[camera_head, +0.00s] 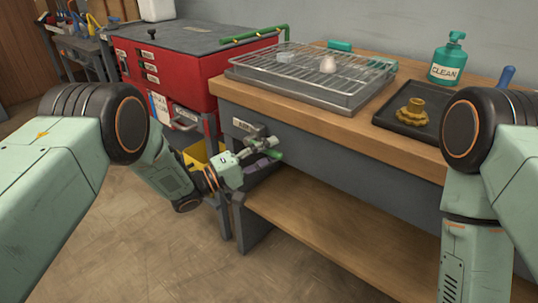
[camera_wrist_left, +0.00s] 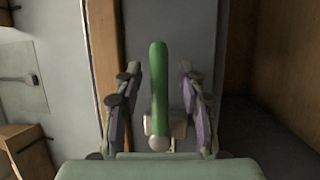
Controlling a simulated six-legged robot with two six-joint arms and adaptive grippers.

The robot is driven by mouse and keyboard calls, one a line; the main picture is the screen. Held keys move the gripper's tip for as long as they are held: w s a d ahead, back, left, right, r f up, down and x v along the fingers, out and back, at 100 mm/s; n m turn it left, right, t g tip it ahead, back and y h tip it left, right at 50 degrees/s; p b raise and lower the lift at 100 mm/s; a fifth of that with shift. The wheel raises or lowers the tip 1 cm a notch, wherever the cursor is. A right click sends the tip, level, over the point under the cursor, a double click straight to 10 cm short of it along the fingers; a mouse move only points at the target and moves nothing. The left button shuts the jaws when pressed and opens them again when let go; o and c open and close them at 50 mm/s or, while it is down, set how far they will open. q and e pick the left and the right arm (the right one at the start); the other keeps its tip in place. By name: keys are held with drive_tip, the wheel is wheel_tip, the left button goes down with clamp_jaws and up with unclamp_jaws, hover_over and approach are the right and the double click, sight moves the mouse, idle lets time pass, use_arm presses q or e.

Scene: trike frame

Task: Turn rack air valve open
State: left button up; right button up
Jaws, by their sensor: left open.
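The air valve's green lever (camera_wrist_left: 159,75) stands upright in the left wrist view, with a pale metal body (camera_wrist_left: 165,128) at its lower end. My left gripper (camera_wrist_left: 158,88) is open, with one finger on each side of the lever and a visible gap on both sides. In the head view the left gripper (camera_head: 262,163) is at the bench's front left, below the top. A bit of the green lever (camera_head: 277,155) shows beside its fingers; the rest is hidden. My right arm is at the right edge; its gripper is out of view.
The wooden bench (camera_head: 330,121) carries a wire rack on a tray (camera_head: 300,88), a dark tray with a yellow-brown part (camera_head: 413,112) and a green CLEAN bottle (camera_head: 447,62). A red tool cabinet (camera_head: 185,75) and a yellow bin (camera_head: 196,156) stand left. A lower shelf (camera_head: 330,235) lies below.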

use_arm(q)
drive_tip(key=shift+d, duration=0.2)
drive_tip(key=shift+a, duration=0.1)
clamp_jaws()
idle(0.5)
